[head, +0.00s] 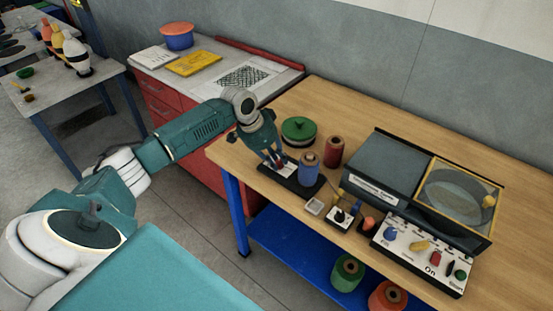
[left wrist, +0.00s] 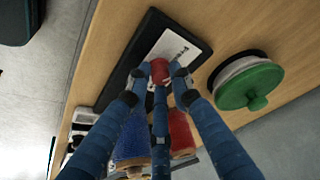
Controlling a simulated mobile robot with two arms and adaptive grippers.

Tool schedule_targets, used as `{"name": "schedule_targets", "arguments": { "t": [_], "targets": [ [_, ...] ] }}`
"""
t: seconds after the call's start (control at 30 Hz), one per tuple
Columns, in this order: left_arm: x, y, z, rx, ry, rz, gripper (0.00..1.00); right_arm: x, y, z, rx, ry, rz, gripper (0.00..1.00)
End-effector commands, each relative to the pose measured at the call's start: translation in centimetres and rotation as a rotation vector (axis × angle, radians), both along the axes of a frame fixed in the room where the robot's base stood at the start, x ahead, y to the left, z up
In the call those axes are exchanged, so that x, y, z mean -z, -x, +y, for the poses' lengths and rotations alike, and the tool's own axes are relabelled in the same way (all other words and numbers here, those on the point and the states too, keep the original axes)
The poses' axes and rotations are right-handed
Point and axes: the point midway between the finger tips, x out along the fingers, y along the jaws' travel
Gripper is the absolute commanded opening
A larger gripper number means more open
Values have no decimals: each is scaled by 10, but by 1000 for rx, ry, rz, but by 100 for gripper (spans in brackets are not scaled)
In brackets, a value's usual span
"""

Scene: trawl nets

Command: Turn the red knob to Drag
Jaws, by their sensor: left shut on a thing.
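A black board with a white label plate (head: 293,184) lies near the front left edge of the wooden table. My left gripper (head: 280,163) reaches down over the board. In the left wrist view its blue fingers (left wrist: 160,78) are closed around the red knob, hiding part of it. The knob's pointing direction cannot be told. My right gripper is not in view.
A blue spool (head: 308,169), a dark red spool (head: 334,153) and a green-lidded pot (head: 298,130) stand close to the gripper. A grey machine (head: 369,169) with a white control panel (head: 402,254) bearing several coloured knobs stands to the right. Bare wood lies behind the pot.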

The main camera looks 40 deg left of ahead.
Motion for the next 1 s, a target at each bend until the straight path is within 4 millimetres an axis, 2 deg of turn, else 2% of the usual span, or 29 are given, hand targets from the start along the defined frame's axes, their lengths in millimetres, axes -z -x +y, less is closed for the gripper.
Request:
{"name": "schedule_targets", "arguments": {
  "t": [0.37, 1.0],
  "targets": [
    [-1, -4, 4, 240, 1, -4, 0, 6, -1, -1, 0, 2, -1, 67],
    [0, -10, 6, 806, 0, -8, 0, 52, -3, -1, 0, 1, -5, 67]
  ]
}}
